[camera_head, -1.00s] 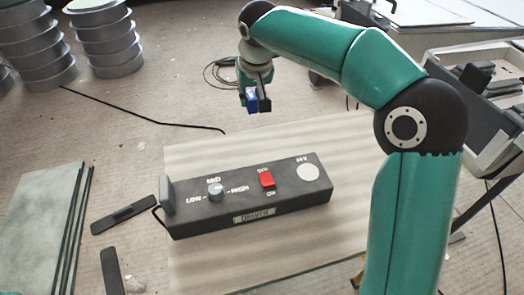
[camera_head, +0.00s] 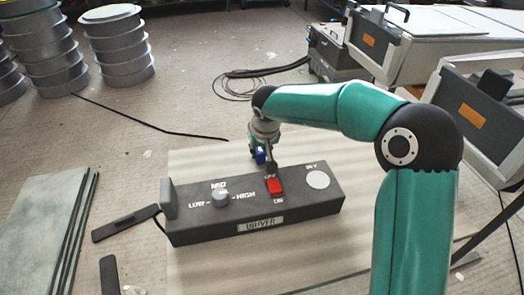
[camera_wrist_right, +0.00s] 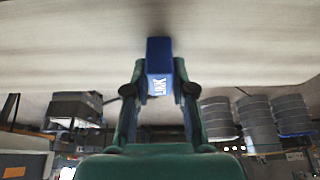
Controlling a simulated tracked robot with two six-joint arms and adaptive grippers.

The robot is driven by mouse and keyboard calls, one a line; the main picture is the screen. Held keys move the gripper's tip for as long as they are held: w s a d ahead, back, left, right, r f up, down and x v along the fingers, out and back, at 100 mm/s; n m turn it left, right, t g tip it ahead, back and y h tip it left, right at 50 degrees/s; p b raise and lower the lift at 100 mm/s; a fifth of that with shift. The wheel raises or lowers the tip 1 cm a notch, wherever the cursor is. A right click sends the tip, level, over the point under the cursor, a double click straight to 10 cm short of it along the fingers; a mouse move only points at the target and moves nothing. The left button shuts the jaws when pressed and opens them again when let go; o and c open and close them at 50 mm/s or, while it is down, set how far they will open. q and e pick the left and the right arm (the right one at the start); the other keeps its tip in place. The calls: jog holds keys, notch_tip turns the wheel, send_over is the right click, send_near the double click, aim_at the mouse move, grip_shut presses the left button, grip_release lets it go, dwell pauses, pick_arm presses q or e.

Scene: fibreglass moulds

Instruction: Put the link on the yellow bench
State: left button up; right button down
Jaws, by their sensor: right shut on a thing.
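The link is a small blue block (camera_head: 260,155) with white lettering. It also shows in the right wrist view (camera_wrist_right: 159,62), between the two fingers. My right gripper (camera_head: 265,161) is shut on it and points down near the far edge of the dark driver box, by the red switch. In the right wrist view, my fingers (camera_wrist_right: 160,92) grip its sides. A pale cream bench top (camera_head: 210,270) lies under the driver box; I cannot tell whether this is the yellow bench. I cannot tell the link's exact height above it. My left gripper is not in view.
The driver box (camera_head: 250,211), with a knob and red switch (camera_head: 274,187), stands on the pale top close to my gripper. Grey ring stacks (camera_head: 118,45) are back left. Grey cases (camera_head: 470,115) stand at the right. A cable coil (camera_head: 238,85) lies behind.

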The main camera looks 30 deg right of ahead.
jog(key=c, duration=1)
grip_release()
jog(key=shift+r, duration=0.15)
jog(key=p+v, duration=0.2)
jog(key=v, duration=0.9)
jog(key=shift+s+r, duration=0.25)
jog(key=shift+r, duration=0.1)
